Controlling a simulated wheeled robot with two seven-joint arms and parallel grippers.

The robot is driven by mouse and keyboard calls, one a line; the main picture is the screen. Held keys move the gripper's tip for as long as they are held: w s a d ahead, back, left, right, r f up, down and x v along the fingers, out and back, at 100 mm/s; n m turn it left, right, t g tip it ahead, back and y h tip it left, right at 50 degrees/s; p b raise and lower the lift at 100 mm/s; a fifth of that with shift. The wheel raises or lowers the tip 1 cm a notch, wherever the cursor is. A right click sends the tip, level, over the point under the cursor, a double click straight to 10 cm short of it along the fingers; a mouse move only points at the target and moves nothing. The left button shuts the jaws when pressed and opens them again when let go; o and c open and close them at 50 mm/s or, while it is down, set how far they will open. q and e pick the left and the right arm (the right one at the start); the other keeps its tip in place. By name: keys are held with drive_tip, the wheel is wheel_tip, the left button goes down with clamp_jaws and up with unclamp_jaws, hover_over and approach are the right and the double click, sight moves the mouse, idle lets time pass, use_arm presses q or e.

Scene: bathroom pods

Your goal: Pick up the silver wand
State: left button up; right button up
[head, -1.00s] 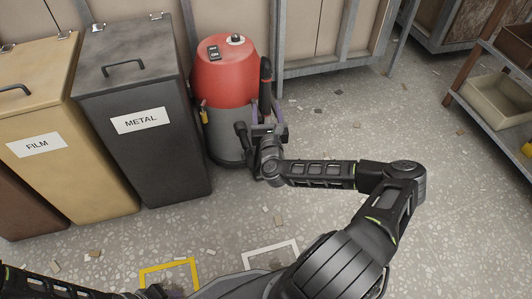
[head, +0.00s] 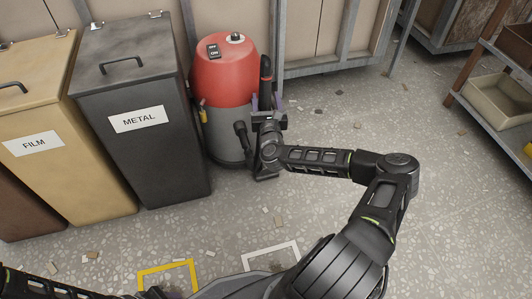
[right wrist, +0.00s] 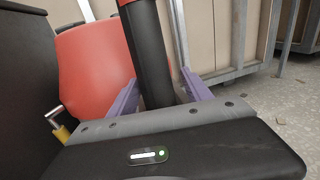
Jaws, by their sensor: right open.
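The red and grey vacuum (head: 222,82) stands against the wall in the head view, its red body also in the right wrist view (right wrist: 90,65). Upright at its right side is the wand's black grip with a red band (head: 266,72). The grip also shows in the right wrist view (right wrist: 152,62). My right gripper (head: 267,103) is open, with its purple fingers (right wrist: 160,98) on either side of the grip. I cannot tell if they touch it. The wand's lower length is hidden behind my gripper and wrist. Part of my left arm shows at the bottom left; its jaws are not clear.
The dark METAL bin (head: 150,130) stands close left of the vacuum, with the FILM bin (head: 60,150) beyond it. A metal frame wall (head: 320,65) is behind. A shelf with a beige bin (head: 497,102) is at the right. Open floor lies between.

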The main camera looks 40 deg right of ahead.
drive_tip(key=shift+c, duration=0.5)
clamp_jaws()
drive_tip(key=shift+r, duration=0.1)
